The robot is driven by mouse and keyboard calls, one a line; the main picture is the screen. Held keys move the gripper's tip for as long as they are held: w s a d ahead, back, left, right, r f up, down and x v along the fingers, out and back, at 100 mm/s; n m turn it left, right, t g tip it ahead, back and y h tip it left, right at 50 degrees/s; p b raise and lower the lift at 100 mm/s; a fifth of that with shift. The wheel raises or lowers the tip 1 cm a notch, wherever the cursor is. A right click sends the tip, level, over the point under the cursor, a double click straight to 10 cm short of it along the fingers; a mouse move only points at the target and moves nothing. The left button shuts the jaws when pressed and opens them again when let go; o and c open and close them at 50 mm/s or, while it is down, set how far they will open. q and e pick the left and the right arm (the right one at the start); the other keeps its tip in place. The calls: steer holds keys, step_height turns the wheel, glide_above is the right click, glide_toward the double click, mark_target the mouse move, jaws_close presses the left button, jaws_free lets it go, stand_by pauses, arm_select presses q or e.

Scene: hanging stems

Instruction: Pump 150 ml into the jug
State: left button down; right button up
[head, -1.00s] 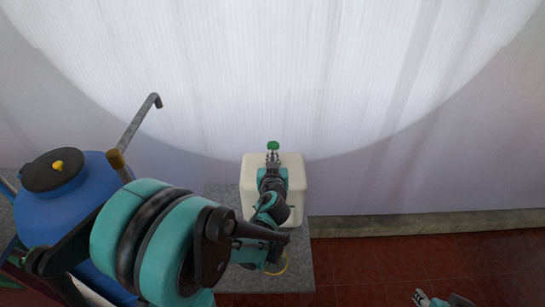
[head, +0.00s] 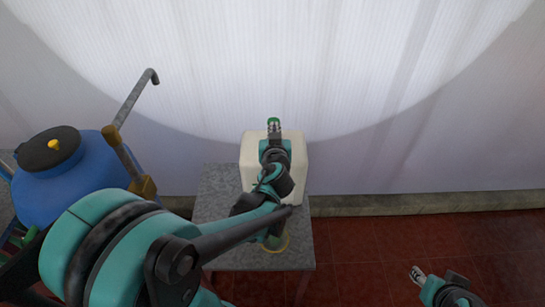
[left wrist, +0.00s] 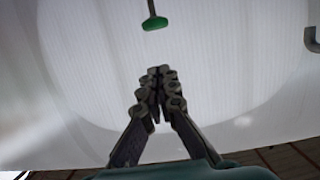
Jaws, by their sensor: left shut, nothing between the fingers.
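A white box-shaped container (head: 296,160) stands on the grey table. A green knob (head: 273,121) shows over its back; in the left wrist view the knob (left wrist: 155,23) hangs on a thin rod. My left gripper (head: 273,130) is shut and empty, its fingertips close to the knob in the head view. In the left wrist view a gap shows between fingertips (left wrist: 158,72) and knob. A round vessel with a yellowish rim (head: 286,244), perhaps the jug, is mostly hidden under my left arm. My right gripper (head: 417,274) is at lower right, too small to judge.
A blue drum (head: 75,180) with a black lid stands at left. A bent grey pipe (head: 133,100) with brass fittings rises beside it. The grey table (head: 218,190) has bare surface left of the container. Red tiled floor lies right, below a pale wall.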

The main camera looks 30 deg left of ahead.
arm_select(q)
steer(key=shift+s+d+r+b, duration=0.1)
steer(key=shift+s+r+b, duration=0.1)
steer(key=shift+r+b, duration=0.45)
arm_select(e)
steer(key=shift+w+a+f, duration=0.1)
steer(key=shift+a+f, duration=0.2)
steer(key=shift+f, duration=0.55)
arm_select(q)
steer(key=b, duration=0.2)
glide_above(274, 118)
steer(key=s+d, duration=0.2)
steer(key=s, duration=0.2)
step_height(274, 118, down, 2)
steer(key=f, duration=0.2)
steer(key=shift+w+f, duration=0.3)
steer(key=shift+f, duration=0.1)
steer(key=shift+f+b, duration=0.4)
steer(key=shift+f, duration=0.3)
arm_select(e)
steer(key=shift+f, duration=1.6)
arm_select(q)
steer(key=shift+s, duration=0.1)
